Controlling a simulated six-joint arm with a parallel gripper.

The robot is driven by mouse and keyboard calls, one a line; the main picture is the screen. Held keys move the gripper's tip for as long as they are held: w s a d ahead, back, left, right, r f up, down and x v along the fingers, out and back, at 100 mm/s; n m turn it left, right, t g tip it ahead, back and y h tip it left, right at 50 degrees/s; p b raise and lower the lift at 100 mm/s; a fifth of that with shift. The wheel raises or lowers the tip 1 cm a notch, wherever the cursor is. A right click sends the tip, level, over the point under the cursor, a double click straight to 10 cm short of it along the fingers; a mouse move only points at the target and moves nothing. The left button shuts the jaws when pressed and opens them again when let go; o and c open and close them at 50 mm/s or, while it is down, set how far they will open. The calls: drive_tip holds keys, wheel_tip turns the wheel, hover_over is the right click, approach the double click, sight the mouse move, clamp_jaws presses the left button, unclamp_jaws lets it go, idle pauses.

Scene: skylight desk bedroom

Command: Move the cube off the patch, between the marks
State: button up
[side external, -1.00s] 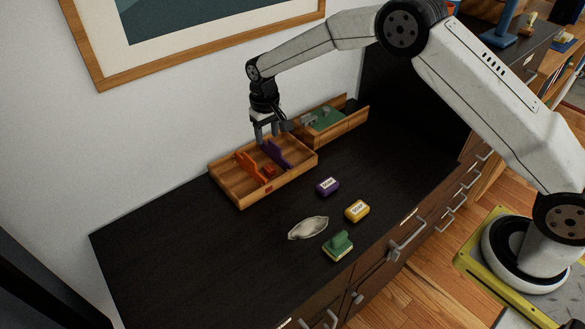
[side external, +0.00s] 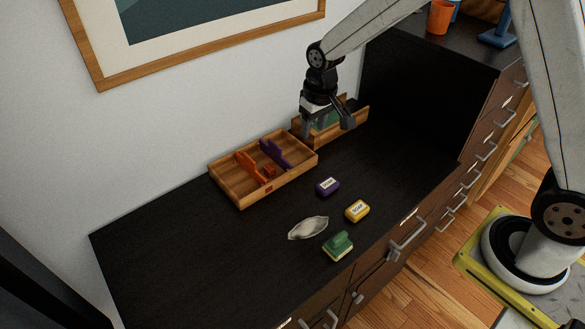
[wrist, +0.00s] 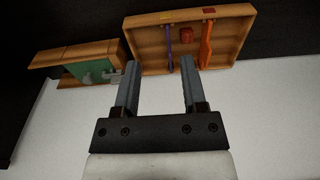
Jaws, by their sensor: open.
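A small red cube (side external: 269,170) sits in the wooden tray (side external: 243,200), between an orange upright piece (side external: 247,168) and a purple upright piece (side external: 274,153). In the wrist view the cube (wrist: 186,34) also lies between the purple piece (wrist: 169,48) and the orange piece (wrist: 206,42). A dark red patch (side external: 269,188) shows on the tray's front side; I cannot tell whether another patch lies under the cube. My gripper (side external: 327,125) is open and empty, above the front of the second wooden box, right of the tray. Its fingers (wrist: 160,70) point towards the tray's edge in the wrist view.
The second box (side external: 345,130) holds a green panel (wrist: 90,76) and grey pieces. A purple soap (side external: 327,186), a yellow soap (side external: 357,211), a grey-white oval dish (side external: 308,228) and a green brush-like block (side external: 338,246) lie in front. The dark desktop's left part is clear.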

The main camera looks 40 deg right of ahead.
drive_tip(key=s+d, duration=0.2)
drive_tip(key=s, duration=0.7)
drive_tip(key=s+d+r+t, duration=0.1)
drive_tip(key=s, duration=0.8)
drive_tip(key=shift+d, duration=0.35)
